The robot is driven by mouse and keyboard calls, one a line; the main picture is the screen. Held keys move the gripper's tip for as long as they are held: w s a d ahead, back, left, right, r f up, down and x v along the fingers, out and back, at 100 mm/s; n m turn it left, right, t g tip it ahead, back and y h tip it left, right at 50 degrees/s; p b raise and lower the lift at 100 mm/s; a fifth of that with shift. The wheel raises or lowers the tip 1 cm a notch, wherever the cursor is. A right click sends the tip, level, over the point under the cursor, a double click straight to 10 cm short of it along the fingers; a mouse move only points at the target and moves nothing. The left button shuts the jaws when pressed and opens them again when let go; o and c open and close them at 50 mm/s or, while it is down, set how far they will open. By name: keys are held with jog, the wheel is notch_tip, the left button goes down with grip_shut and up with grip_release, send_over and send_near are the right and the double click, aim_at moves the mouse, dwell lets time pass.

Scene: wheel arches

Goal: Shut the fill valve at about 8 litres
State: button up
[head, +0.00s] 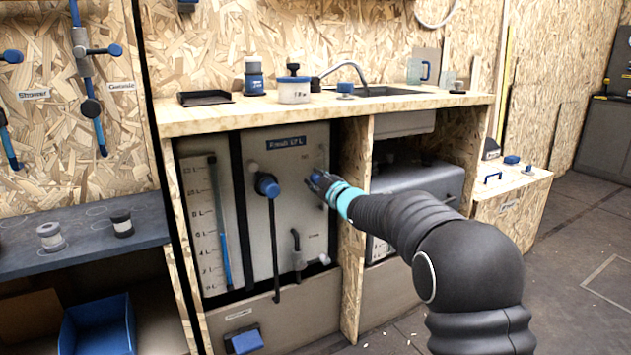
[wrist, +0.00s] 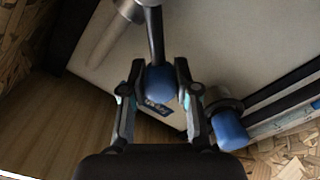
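A grey tank front (head: 285,225) is set under the counter, with a clear level gauge (head: 215,215) at its left. The gauge's blue column (head: 223,255) fills the lower part; its exact level against the small marks is hard to read. My gripper (head: 318,182) is at the upper right of the tank front and mostly hides the valve there. In the wrist view my gripper (wrist: 160,75) has a finger on each side of the blue end (wrist: 160,84) of a black lever (wrist: 154,40), seemingly closed on it. The lever runs up to a silver valve body (wrist: 128,8).
A larger blue knob (head: 267,186) with a long black rod pointing down stands left of my gripper; it also shows in the wrist view (wrist: 231,128). A spout (head: 297,255) is below. A wooden post (head: 354,220) and the counter edge (head: 330,108) are close by.

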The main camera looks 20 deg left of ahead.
jog(key=o, duration=0.4)
jog(key=shift+s+a+r, duration=0.15)
jog(key=shift+a+r, duration=0.05)
jog(key=shift+r, duration=0.15)
jog(key=shift+d+f, duration=0.2)
jog(key=shift+d, duration=0.25)
jog(key=v, duration=1.1)
jog(key=shift+s+d, duration=0.15)
jog(key=shift+s, duration=0.1)
